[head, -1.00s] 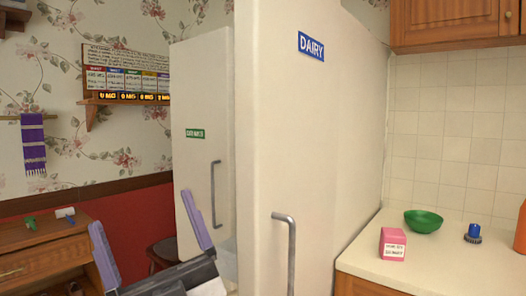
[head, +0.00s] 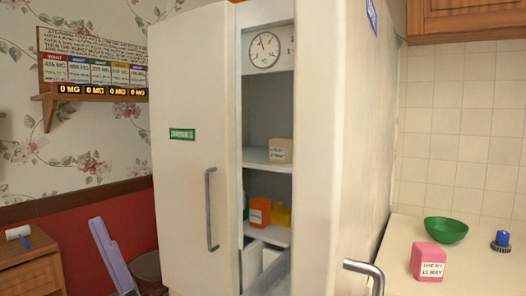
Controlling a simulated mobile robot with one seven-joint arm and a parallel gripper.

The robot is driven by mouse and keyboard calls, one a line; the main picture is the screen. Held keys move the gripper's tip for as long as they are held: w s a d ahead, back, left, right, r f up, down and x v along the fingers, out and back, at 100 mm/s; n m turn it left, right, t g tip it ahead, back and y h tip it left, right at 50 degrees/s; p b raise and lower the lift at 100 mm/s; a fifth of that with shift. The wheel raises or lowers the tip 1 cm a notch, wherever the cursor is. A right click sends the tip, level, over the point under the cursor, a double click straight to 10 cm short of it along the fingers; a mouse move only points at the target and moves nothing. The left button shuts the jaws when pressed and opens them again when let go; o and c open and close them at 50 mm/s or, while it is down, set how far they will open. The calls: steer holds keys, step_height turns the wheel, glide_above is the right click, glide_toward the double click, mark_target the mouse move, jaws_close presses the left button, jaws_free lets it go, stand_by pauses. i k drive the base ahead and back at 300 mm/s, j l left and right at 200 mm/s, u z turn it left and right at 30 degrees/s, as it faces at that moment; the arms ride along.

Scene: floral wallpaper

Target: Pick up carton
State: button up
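Several carton-like boxes show, and I cannot tell which one the task means. A pink carton (head: 429,262) with a white label stands on the counter at the right. Inside the open cabinet, a beige carton (head: 280,151) sits on the upper shelf and an orange carton (head: 260,211) on a lower shelf. A yellow item (head: 281,215) stands beside the orange one, partly hidden by the door.
The tall white cabinet has a left door (head: 190,130) with a green label and a right door (head: 333,120), with a gap between them. A green bowl (head: 446,230) and a blue brush (head: 502,240) are on the counter (head: 475,275). A wooden cabinet (head: 35,272) stands lower left.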

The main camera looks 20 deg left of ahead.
mark_target(281, 150)
steer(key=i+j+u, duration=0.1)
steer(key=j, duration=0.3)
steer(key=i+j, duration=0.25)
steer(key=i+j+u, duration=0.15)
steer(key=j, duration=0.35)
